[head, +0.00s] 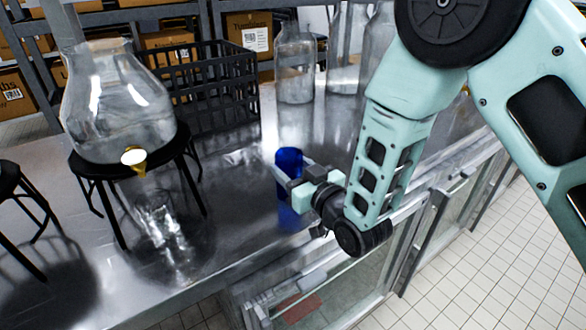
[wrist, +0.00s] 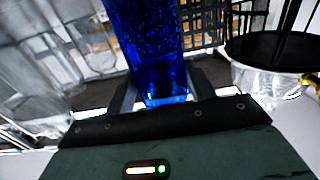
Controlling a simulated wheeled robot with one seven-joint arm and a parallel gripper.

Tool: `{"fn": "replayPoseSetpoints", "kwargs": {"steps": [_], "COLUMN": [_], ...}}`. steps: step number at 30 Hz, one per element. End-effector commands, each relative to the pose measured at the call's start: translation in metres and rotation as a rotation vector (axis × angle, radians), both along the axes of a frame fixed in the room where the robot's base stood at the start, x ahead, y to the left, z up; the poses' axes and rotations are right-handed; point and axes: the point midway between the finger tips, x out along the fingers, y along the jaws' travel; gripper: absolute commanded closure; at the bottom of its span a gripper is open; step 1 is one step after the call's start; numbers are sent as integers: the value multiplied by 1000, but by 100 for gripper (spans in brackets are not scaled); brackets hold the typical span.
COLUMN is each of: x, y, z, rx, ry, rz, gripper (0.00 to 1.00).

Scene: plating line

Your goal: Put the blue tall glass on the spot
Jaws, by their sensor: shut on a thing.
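The blue tall glass (head: 289,160) is upright at the steel counter, left of my arm in the head view. My gripper (head: 285,181) is shut on it, and a gripper finger hides part of its side. In the wrist view the blue glass (wrist: 146,45) stands between the two fingers of my gripper (wrist: 165,92), its top cut off by the frame edge. I cannot tell whether its base touches the counter. I cannot make out the spot in either view.
A large glass dispenser (head: 115,105) with a gold tap sits on a black stand (head: 112,212) at the left. A black crate (head: 213,88) and clear bottles (head: 295,68) stand behind. The steel counter (head: 235,215) is bare around the glass; its front edge is close.

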Motion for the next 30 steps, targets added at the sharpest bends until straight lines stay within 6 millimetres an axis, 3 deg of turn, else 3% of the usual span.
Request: {"fn": "replayPoseSetpoints", "kwargs": {"steps": [14,15,16,30], "x": [0,0,0,-7], "y": [0,0,0,-5], "z": [-8,-7,-7,-6], "rx": [2,1,1,-1], "ry": [-2,-2,-2,1], "rz": [0,0,0,0], "gripper": [78,35,27,24]}}
